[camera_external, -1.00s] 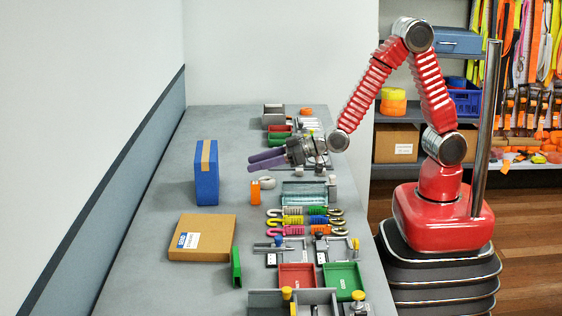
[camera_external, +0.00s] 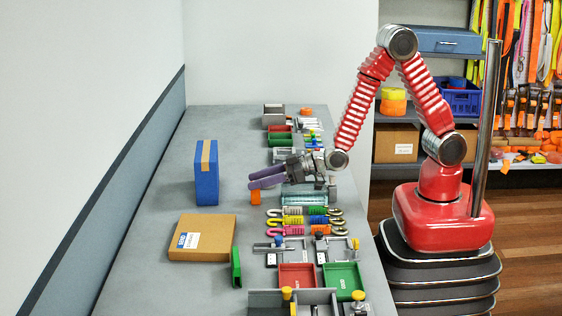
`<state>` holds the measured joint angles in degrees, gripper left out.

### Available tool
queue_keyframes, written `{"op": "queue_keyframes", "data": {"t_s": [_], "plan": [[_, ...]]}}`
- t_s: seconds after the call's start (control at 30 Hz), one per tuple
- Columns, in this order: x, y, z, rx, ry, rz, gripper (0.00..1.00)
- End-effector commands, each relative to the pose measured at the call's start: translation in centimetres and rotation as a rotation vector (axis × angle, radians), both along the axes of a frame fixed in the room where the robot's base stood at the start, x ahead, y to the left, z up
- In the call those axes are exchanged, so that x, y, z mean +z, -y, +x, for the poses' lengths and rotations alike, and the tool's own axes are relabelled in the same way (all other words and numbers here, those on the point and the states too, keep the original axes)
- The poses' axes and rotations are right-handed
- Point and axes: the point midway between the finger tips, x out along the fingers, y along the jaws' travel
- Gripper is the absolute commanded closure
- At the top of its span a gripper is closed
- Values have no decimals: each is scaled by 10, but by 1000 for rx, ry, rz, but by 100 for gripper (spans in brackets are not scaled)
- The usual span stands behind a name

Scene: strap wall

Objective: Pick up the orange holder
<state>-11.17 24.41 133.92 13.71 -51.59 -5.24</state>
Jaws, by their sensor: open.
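The orange holder (camera_external: 255,197) is a small upright orange block on the grey table, left of the glassy green tray. Its top is partly hidden by my gripper (camera_external: 251,180). My gripper has purple fingers pointing left and reaches in from the right, just above and behind the holder in the picture. The fingers are open with nothing seen between them. I cannot tell whether they touch the holder.
A tall blue box (camera_external: 207,178) stands to the left. A cardboard box (camera_external: 203,238) and a green holder (camera_external: 236,268) are nearer the front. Colored hooks (camera_external: 304,221) lie right of the holder. The table between the blue box and the holder is clear.

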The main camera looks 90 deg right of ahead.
Motion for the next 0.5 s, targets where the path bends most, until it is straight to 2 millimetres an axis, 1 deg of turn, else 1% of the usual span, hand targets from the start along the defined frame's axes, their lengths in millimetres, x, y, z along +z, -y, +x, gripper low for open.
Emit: {"op": "queue_keyframes", "data": {"t_s": [0.1, 0.37, 0.5], "plan": [[-3, 0, 0, 0, 1, 0, 55], [-3, 0, 0, 0, 1, 0, 55], [-8, 0, 0, 0, 0, -1, 55]]}}
